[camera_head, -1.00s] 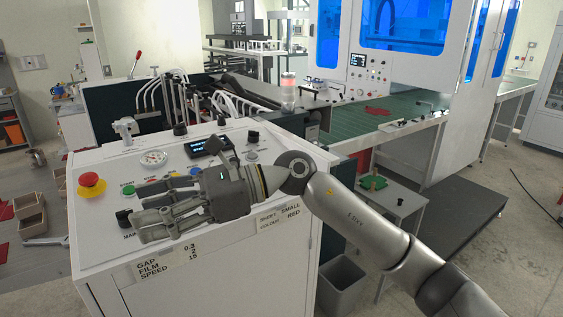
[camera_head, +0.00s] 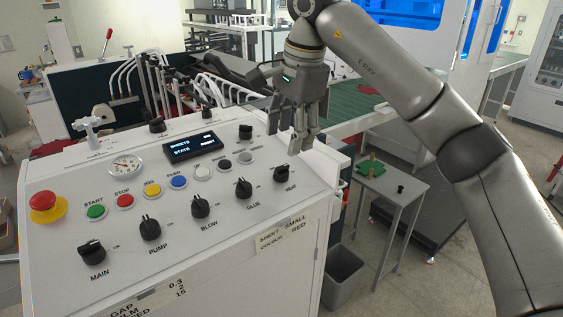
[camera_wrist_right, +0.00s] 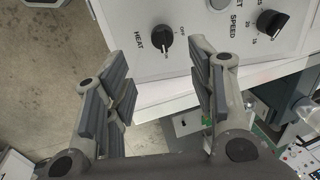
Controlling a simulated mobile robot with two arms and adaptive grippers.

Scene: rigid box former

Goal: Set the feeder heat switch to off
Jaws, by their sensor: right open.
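The heat switch (camera_head: 281,173) is a black rotary knob at the right end of the lower knob row on the white sloped panel, labelled HEAT. In the right wrist view the heat switch (camera_wrist_right: 162,42) lies ahead of the fingers, and its pointer seems to face the ON mark rather than OFF. My right gripper (camera_head: 301,146) points down above the panel's right edge, just behind and right of the knob. In the wrist view its fingers (camera_wrist_right: 160,75) are spread apart with nothing between them, not touching the knob. My left gripper is not in view.
The glue knob (camera_head: 243,187) is the heat switch's left neighbour, with the blow knob (camera_head: 200,206) further left. A speed knob (camera_wrist_right: 271,22) is near the right finger's side. A red emergency button (camera_head: 46,206) and a display (camera_head: 193,147) are on the same panel.

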